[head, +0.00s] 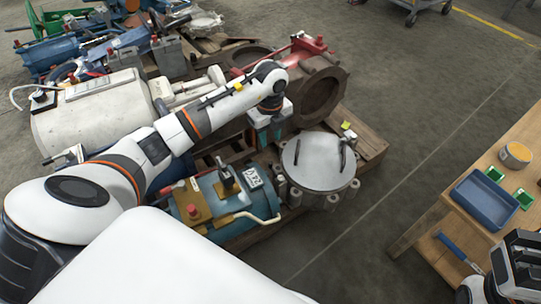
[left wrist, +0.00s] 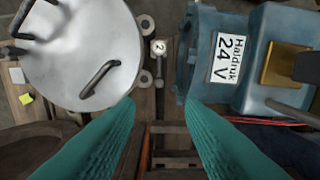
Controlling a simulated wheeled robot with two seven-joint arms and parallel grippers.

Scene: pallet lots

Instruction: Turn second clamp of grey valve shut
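The grey valve has a round flat lid (head: 312,160) with two dark handles and several clamps around its rim, on a wooden pallet in the head view. The lid also shows at upper left in the left wrist view (left wrist: 75,50). A clamp with a white tag reading 2 (left wrist: 158,47) stands at the lid's right edge there. My left gripper (head: 263,137) is above the pallet, behind and left of the valve. Its teal fingers (left wrist: 157,106) are apart with nothing between them, below the tagged clamp in the picture.
A blue motor labelled 24 V (head: 232,198) sits close beside the valve. A red and brown flanged pipe (head: 318,88) and a white tank (head: 90,115) lie behind. A wooden bench (head: 440,203) with a blue tray (head: 485,200) stands right. Open floor separates bench and pallet.

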